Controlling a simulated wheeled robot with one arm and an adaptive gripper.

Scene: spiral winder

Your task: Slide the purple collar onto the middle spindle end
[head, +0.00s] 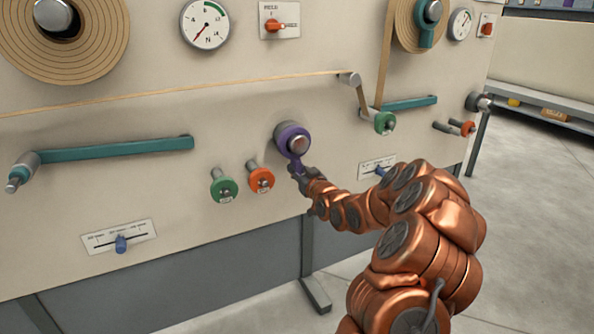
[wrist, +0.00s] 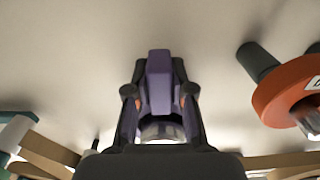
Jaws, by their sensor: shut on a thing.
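The purple collar (head: 284,139) is at the middle spindle end (head: 299,145) in the head view. The silver spindle face shows inside the purple ring, so the collar appears to be around it. How far along the spindle the collar sits cannot be told. My gripper (head: 297,172) is below the ring, shut on the collar's purple tab. In the wrist view the tab (wrist: 160,82) is between the two dark fingers of my gripper (wrist: 160,98), and a silver round part (wrist: 161,130) shows below it.
A green knob (head: 223,188) and an orange knob (head: 261,180) stick out at the lower left of the collar; an orange one (wrist: 285,95) is close on the right in the wrist view. A tan strip (head: 180,92) runs above. A slider plate (head: 375,167) is at the right.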

